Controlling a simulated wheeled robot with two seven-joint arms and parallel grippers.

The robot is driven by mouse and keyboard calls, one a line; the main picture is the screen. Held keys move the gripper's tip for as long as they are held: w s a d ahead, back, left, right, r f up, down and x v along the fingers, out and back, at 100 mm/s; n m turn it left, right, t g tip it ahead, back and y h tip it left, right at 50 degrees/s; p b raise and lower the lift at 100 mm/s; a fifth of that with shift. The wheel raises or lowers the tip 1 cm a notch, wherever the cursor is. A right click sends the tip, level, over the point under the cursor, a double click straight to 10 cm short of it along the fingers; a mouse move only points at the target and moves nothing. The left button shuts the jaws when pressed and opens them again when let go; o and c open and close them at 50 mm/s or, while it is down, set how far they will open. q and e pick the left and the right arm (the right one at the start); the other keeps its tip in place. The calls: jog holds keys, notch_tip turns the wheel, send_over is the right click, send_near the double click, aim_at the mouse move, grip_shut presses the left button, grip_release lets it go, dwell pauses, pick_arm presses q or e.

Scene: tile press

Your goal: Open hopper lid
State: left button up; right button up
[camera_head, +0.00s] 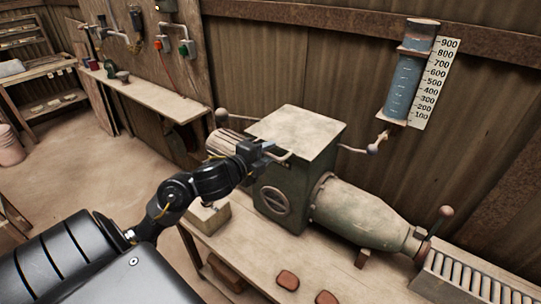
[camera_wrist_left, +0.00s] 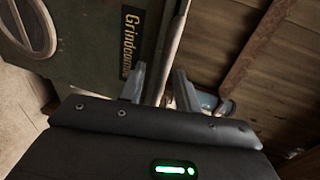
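The hopper lid (camera_head: 297,131) is a flat, pale square plate lying level and closed on top of the green grinder body (camera_head: 282,196). A small light handle (camera_head: 281,156) sticks out at its front left edge. My left gripper (camera_head: 268,147) is at this handle, its fingers partly covering it. In the left wrist view, the two fingers of the left gripper (camera_wrist_left: 160,86) stand apart, with a pale strip of the lid edge or handle running between them. I cannot tell whether a finger touches it. The right gripper is out of view.
A conical barrel (camera_head: 355,214) extends right from the grinder to a roller track (camera_head: 475,280). A water cylinder (camera_head: 403,85) with a scale hangs on the wall behind. Reddish tiles (camera_head: 288,280) lie on the workbench (camera_head: 250,251). A pale block (camera_head: 209,216) sits below my left forearm.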

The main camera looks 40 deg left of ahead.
pick_arm(q)
jog(key=shift+x, duration=0.95)
jog(key=c, duration=0.7)
jog(key=shift+f, duration=0.15)
jog(key=shift+d, duration=0.1)
